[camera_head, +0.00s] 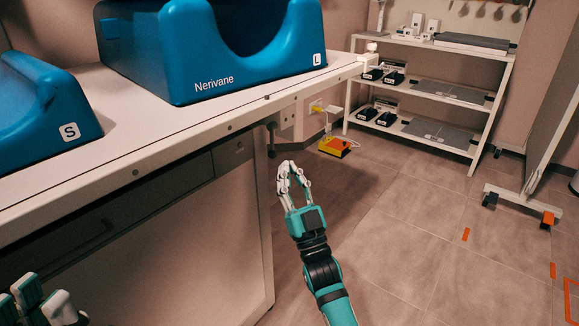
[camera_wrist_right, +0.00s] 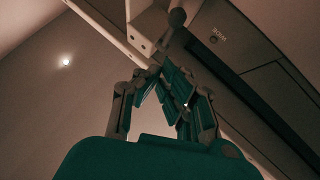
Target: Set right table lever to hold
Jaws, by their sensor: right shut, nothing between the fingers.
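The right table lever appears as a small dark handle (camera_head: 271,136) below the table's front edge, beside a white bracket. In the wrist view a dark rounded knob (camera_wrist_right: 177,18) sits by the white bracket (camera_wrist_right: 146,32), just beyond my fingertips. My right gripper (camera_head: 289,165) is shut and empty, pointing up below and slightly right of the lever. It also shows in the wrist view (camera_wrist_right: 160,72), its fingertips together. Whether it touches the lever, and the lever's setting, I cannot tell. My left gripper (camera_head: 40,304) shows only partly at the bottom left corner.
The white table (camera_head: 150,135) carries blue supports marked L (camera_head: 215,60) and S (camera_head: 35,105). A cabinet (camera_head: 190,240) stands beneath it. A yellow and orange box (camera_head: 334,147) lies on the floor by a shelf rack (camera_head: 440,98). Tiled floor at right is largely clear.

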